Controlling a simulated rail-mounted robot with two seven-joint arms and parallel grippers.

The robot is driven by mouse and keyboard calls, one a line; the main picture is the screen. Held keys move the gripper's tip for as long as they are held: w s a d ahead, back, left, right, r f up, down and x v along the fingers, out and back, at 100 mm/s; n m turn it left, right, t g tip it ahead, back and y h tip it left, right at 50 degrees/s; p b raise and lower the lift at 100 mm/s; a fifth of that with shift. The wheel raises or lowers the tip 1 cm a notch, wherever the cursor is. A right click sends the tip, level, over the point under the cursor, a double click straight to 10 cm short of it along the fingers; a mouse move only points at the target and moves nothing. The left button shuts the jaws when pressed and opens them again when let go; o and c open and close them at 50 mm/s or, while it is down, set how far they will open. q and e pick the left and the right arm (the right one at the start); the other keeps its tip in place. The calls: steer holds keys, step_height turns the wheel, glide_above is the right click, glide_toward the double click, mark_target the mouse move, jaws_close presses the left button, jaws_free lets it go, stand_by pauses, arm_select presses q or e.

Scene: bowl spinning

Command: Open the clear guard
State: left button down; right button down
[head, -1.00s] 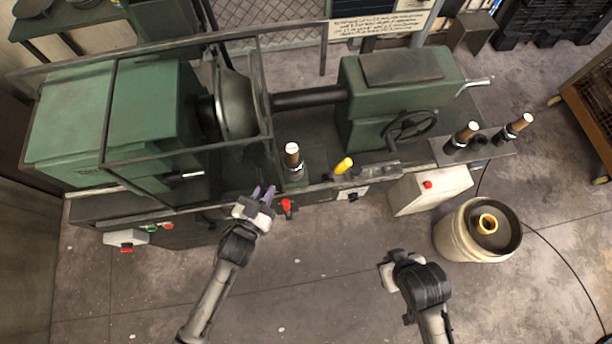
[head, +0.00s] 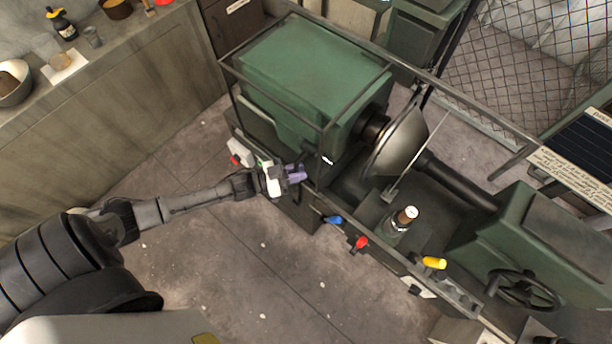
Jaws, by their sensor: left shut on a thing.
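The clear guard (head: 272,97) is a see-through box with a dark metal frame. It stands around the green headstock (head: 315,65), and the large metal bowl (head: 402,140) to its right is outside the frame. My left gripper (head: 297,175) is at the front of the machine, by the guard's lower right front corner. Its purple fingers are shut on the guard there. The exact part held is hidden by the fingers. My right gripper is not in view.
Blue (head: 333,219) and red (head: 361,243) levers stick out along the machine's front. A wooden-handled tool (head: 404,218) and a yellow handle (head: 434,263) stand farther right. A workbench (head: 120,110) is at upper left. The floor in front is clear.

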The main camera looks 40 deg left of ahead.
arm_select(q)
steer(key=shift+a, duration=0.1)
steer(key=c, duration=1.1)
jaws_free()
steer(key=b+v, duration=0.1)
steer(key=v, duration=1.3)
